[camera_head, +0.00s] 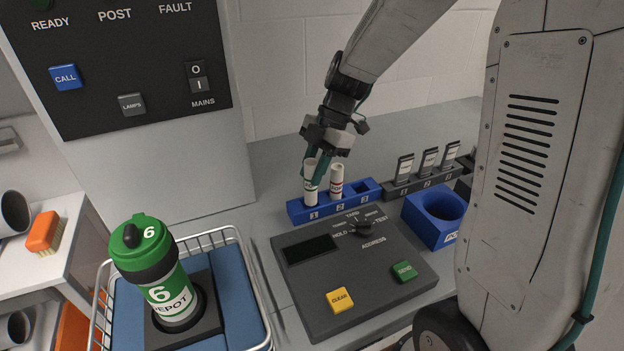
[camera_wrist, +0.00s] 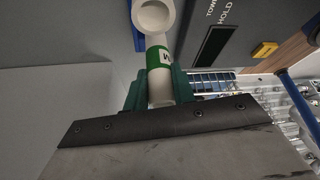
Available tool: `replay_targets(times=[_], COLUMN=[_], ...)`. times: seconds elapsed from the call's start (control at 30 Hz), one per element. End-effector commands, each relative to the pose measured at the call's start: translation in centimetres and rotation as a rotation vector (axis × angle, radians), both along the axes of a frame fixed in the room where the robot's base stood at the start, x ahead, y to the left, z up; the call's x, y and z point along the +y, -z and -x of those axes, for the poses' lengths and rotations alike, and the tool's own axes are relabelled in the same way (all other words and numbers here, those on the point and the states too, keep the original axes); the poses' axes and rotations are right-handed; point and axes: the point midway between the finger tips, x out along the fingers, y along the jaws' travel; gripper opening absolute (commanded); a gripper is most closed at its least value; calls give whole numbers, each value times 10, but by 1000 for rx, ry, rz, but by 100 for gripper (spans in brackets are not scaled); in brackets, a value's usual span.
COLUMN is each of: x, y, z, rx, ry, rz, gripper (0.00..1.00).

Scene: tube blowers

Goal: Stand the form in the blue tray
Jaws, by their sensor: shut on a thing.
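My gripper (camera_head: 314,168) is shut on a white roll (camera_head: 310,192), which looks like the form. The roll is near upright at the numbered slot 1 of the blue tray (camera_head: 327,211); I cannot tell whether its lower end rests inside. Another white roll (camera_head: 336,180) with a red band stands in slot 2. Slot 3 at the tray's right end looks empty.
A grey console (camera_head: 330,270) with a dial and yellow and green buttons lies in front of the tray. A dark rack (camera_head: 424,183) of small cards and a blue block (camera_head: 436,236) with a round hole stand to the right. A green-capped carrier (camera_head: 165,270) stands in the wire basket.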

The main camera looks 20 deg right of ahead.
Motion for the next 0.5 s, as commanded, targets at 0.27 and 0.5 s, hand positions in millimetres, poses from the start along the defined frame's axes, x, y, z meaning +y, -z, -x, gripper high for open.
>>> replay_targets(times=[0.27,0.5], x=[0,0], y=[29,36], z=[-7,-8], rx=[4,-1], ry=[1,0], rz=[0,1], gripper=[1,1])
